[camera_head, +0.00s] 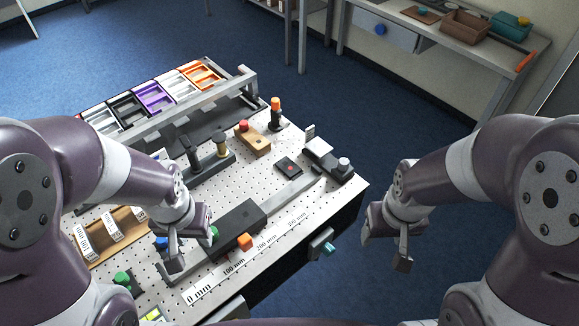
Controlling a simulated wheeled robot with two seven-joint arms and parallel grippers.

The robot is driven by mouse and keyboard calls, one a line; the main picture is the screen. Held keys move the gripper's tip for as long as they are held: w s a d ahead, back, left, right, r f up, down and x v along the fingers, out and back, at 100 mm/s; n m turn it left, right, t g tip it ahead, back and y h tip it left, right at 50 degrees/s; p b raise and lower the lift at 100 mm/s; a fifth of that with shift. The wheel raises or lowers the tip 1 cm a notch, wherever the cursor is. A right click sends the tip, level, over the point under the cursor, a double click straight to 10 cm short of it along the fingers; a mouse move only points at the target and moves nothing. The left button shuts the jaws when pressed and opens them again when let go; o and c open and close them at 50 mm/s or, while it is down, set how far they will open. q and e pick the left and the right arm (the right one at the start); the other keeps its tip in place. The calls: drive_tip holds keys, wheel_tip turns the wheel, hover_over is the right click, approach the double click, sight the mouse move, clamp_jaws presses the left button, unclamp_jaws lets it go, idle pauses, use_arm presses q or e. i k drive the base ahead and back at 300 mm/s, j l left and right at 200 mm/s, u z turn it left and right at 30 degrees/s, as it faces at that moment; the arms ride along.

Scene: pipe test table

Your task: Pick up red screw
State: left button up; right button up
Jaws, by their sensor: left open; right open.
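A small red knob-like piece (244,125), which may be the red screw, stands on the left end of a wooden block (255,141) towards the back of the perforated table. A small red dot also shows on a dark square block (289,166); I cannot tell what it is. My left gripper (173,263) is open above the table's front left part, well apart from the red piece and nearer to me. My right gripper (402,262) is open and off the table's right edge, over the floor.
A ruler strip (255,250) runs along the front edge. Coloured trays (153,97) line the back left. Posts (222,145) stand left of the wooden block.

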sight(244, 125)
drive_tip(key=u, duration=0.8)
drive_tip(key=i+l+u, duration=0.2)
drive_tip(key=u, duration=0.2)
drive_tip(key=i+l+u, duration=0.15)
drive_tip(key=l+u, duration=0.25)
drive_tip(key=i+l+u, duration=0.1)
drive_tip(key=l+u, duration=0.7)
drive_tip(key=l, duration=0.15)
drive_tip(key=l+u, duration=0.1)
drive_tip(key=l, duration=0.9)
drive_tip(key=l+u, duration=0.1)
drive_tip(key=l, duration=0.9)
drive_tip(key=k+l+u, duration=0.1)
drive_tip(key=l, duration=0.9)
drive_tip(key=k, duration=0.05)
